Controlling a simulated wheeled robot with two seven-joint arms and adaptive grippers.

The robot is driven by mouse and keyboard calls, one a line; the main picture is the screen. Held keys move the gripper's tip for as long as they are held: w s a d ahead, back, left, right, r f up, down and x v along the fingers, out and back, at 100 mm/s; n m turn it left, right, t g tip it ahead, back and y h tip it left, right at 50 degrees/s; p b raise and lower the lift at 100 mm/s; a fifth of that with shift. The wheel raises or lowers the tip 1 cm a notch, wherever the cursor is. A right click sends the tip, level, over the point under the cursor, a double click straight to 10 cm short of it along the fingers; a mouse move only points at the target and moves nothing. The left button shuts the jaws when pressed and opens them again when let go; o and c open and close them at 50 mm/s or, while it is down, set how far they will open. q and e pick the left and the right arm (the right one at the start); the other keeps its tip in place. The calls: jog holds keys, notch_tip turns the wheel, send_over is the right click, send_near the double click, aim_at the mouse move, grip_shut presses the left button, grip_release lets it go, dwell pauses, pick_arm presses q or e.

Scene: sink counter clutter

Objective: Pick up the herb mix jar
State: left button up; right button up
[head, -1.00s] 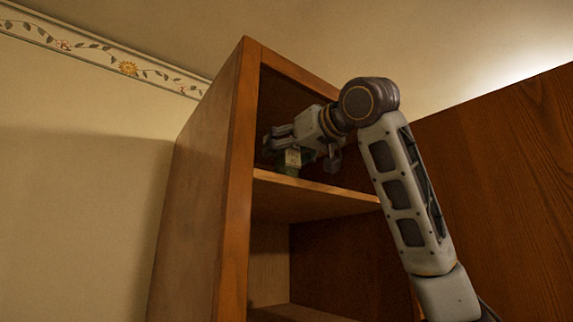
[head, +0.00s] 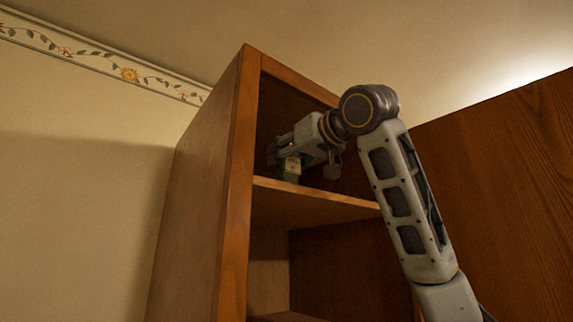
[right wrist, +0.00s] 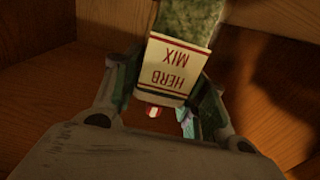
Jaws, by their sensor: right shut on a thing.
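The herb mix jar (right wrist: 172,68) shows in the right wrist view with green contents and a white label reading "HERB MIX", upside down in the picture. In the head view the jar (head: 291,168) is small and partly covered by the gripper, just above the upper cabinet shelf. My right gripper (head: 284,155) reaches into the cabinet's upper compartment. It is shut on the jar, with a finger on each side of it in the wrist view (right wrist: 165,92). Whether the jar touches the shelf is unclear. My left gripper is out of view.
The wooden cabinet (head: 205,190) has a side wall left of the gripper and a shelf (head: 310,197) beneath it. A wooden panel (head: 500,180) stands at the right. A small red and white thing (right wrist: 153,111) shows below the jar's label in the wrist view.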

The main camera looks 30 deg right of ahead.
jog(key=shift+r, duration=0.15)
jog(key=shift+r, duration=1.4)
jog(key=shift+s+r+b, duration=0.15)
jog(key=shift+r+b, duration=0.1)
jog(key=shift+b, duration=0.1)
jog(key=s+b, duration=0.4)
jog(key=s, duration=1.3)
jog(key=shift+s+d+b, duration=0.35)
jog(key=shift+d+b, duration=0.05)
